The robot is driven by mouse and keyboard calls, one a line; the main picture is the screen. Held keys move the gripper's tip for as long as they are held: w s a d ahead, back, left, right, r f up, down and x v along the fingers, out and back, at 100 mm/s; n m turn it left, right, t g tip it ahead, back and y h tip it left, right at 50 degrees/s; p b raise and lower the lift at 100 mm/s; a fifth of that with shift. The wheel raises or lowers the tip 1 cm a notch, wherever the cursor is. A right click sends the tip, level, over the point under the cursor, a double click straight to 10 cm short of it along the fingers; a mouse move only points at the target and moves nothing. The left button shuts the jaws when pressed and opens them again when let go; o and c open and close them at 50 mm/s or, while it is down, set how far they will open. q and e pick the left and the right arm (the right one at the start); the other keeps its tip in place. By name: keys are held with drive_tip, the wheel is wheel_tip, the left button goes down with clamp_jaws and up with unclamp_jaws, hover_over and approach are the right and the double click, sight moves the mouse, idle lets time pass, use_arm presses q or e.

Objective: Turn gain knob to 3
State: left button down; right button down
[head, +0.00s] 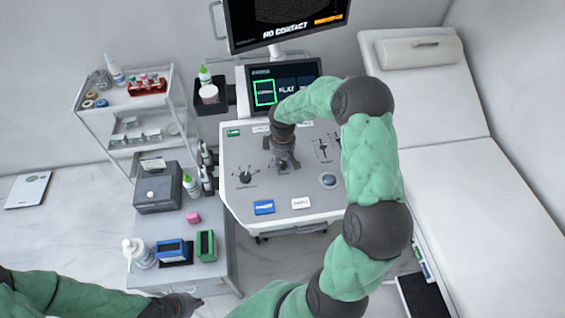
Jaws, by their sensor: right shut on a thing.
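The ultrasound console (232,197) stands in the middle of the head view, its sloped panel facing me. My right gripper (284,165) points down onto the panel's upper middle and is shut on a knob there, which I take as the gain knob. The gripper hides that knob, its pointer and its scale, so its setting cannot be read. A second dark knob (245,177) with marks around it sits to the left, apart from the gripper. My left gripper (190,303) is low at the bottom edge, away from the console; its jaws are unclear.
Sliders (323,148), a blue trackball (328,180), a blue button (264,207) and a white button (301,203) share the panel. A screen (283,86) stands behind. A side cabinet (208,277) with bottles and boxes is at left, an exam couch (440,110) at right.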

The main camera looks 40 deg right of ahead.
sight(282, 163)
drive_tip(key=m+b, duration=0.1)
drive_tip(key=m, duration=0.3)
drive_tip(key=shift+f, duration=0.1)
drive_tip(key=shift+m+b, duration=0.3)
drive_tip(key=shift+m, duration=1.4)
drive_tip(key=c, duration=0.9)
unclamp_jaws()
wheel_tip(282, 163, up, 12)
